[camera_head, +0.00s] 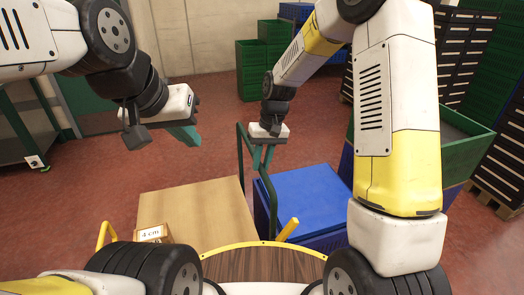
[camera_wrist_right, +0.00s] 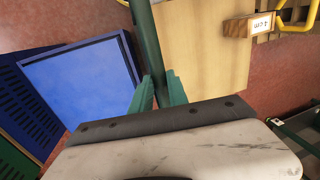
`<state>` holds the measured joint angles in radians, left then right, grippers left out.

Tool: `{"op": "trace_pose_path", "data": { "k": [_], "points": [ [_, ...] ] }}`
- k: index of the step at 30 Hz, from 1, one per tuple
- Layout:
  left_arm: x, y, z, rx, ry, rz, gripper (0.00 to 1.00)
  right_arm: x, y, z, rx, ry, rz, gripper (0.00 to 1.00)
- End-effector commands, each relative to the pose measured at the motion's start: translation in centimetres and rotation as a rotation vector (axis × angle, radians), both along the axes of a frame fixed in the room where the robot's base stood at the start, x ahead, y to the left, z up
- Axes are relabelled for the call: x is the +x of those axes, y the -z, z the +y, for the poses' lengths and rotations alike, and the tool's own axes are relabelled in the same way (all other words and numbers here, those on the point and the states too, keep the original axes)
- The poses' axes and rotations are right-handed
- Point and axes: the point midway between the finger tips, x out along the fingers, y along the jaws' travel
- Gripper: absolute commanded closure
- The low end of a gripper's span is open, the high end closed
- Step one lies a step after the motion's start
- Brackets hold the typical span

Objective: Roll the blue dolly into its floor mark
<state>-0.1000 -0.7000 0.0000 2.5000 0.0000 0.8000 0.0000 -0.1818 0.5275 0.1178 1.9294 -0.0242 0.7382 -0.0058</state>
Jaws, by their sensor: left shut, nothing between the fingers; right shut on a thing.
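The blue dolly (camera_head: 312,192), with a flat blue top, stands right of the wooden-topped table in the head view. It also shows at the left of the right wrist view (camera_wrist_right: 80,82). A dark green upright handle (camera_head: 269,196) rises along its left side. My right gripper (camera_head: 262,160) is shut on the handle's top bar, which runs between its teal fingers in the right wrist view (camera_wrist_right: 158,92). My left gripper (camera_head: 190,138) is shut and empty in the air, left of the handle. I cannot make out a floor mark in either view.
A light wooden top (camera_head: 195,205) with a "4 cm" block (camera_head: 152,233) lies close left of the dolly. Green crates (camera_head: 262,60) stand at the back, and a green bin (camera_head: 465,140) at the right. Red floor is clear beyond the dolly.

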Motion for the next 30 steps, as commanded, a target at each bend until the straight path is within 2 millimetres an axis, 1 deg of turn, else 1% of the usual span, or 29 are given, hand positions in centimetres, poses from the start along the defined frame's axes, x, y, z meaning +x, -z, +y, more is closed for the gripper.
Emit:
{"op": "trace_pose_path", "data": {
  "k": [14, 19, 23, 26, 30],
  "points": [
    [0.0, 0.0, 0.0, 0.0, 0.0, 0.0, 1.0, 0.1, -0.1, 0.0, 0.001, 0.0, -0.002, 1.0],
    [0.0, 0.0, 0.0, 0.0, 0.0, 0.0, 1.0, -0.2, -0.1, 0.7, 0.001, -0.001, -0.002, 1.0],
    [0.0, 0.0, 0.0, 0.0, 0.0, 0.0, 1.0, -0.7, -0.1, 2.4, 0.002, -0.005, 0.0, 1.0],
    [0.0, 0.0, 0.0, 0.0, 0.0, 0.0, 1.0, -1.4, -0.1, 4.3, 0.004, -0.007, 0.0, 1.0],
    [0.0, 0.0, 0.0, 0.0, 0.0, 0.0, 1.0, -2.6, -0.1, 7.7, 0.005, -0.01, 0.001, 1.0]
  ]
}}
